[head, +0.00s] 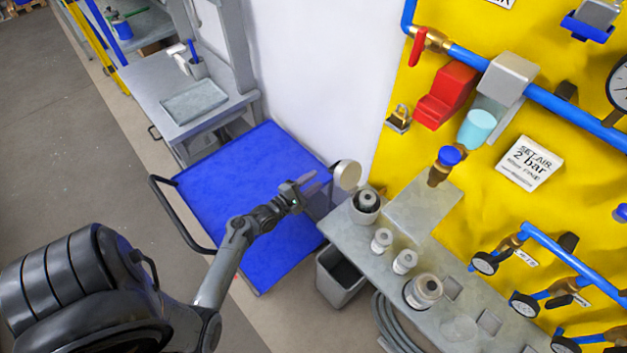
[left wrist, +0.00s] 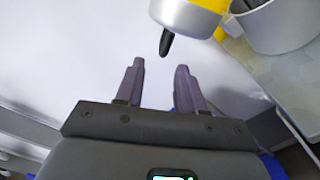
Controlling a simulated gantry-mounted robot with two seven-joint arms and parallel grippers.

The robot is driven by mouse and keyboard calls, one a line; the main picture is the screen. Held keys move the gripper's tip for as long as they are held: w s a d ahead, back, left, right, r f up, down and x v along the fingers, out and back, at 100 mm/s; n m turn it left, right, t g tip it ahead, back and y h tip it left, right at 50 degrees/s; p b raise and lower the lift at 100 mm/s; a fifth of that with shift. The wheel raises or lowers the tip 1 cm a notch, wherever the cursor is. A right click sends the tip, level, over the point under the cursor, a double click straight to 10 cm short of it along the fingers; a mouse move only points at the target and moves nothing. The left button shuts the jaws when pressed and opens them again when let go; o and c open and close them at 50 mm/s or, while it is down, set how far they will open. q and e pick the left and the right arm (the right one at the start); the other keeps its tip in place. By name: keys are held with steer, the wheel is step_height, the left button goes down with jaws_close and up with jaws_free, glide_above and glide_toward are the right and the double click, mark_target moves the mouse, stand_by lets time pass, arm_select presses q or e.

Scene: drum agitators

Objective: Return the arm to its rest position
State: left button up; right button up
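My left arm reaches in from the left in the head view, over the blue cart top. Its gripper (head: 306,184) is near the left end of the grey bench. In the left wrist view the two fingers (left wrist: 158,85) stand apart with nothing between them, so it is open. A pale round-ended part (head: 347,175) is just beyond the fingertips in the head view. The left wrist view shows a metal cup-like part (left wrist: 187,15) with a dark tip ahead of the fingers, apart from them. My right gripper is not in view.
The grey bench (head: 375,262) holds several grey cylindrical fittings. A yellow panel (head: 560,170) with blue pipes, valves and gauges stands behind it. A grey bin (head: 341,277) is below the bench edge. The blue cart (head: 235,175) has a clear top and a black handle. Floor is free at left.

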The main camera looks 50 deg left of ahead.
arm_select(q)
steer(key=shift+s, duration=0.1)
steer(key=s+d+r+m+g+h, duration=0.15)
steer(key=s+d+m+g, duration=0.25)
steer(key=d+m, duration=0.55)
steer(key=s+d+r+m+g+h, duration=0.15)
steer(key=s+d+m+g, duration=0.35)
steer(key=d, duration=0.7)
steer(key=s+d+r+m+g+y, duration=0.1)
steer(key=s+d+r+m+g, duration=0.15)
steer(key=s+m+g, duration=0.65)
step_height(320, 180, up, 15)
steer(key=s+m+t+p, duration=0.1)
steer(key=m+t+p, duration=0.2)
steer(key=p, duration=1.1)
steer(key=shift+s+a+m+t+p, duration=0.15)
steer(key=shift+s+m+t+p, duration=0.05)
steer(key=shift+m+t+p, duration=0.15)
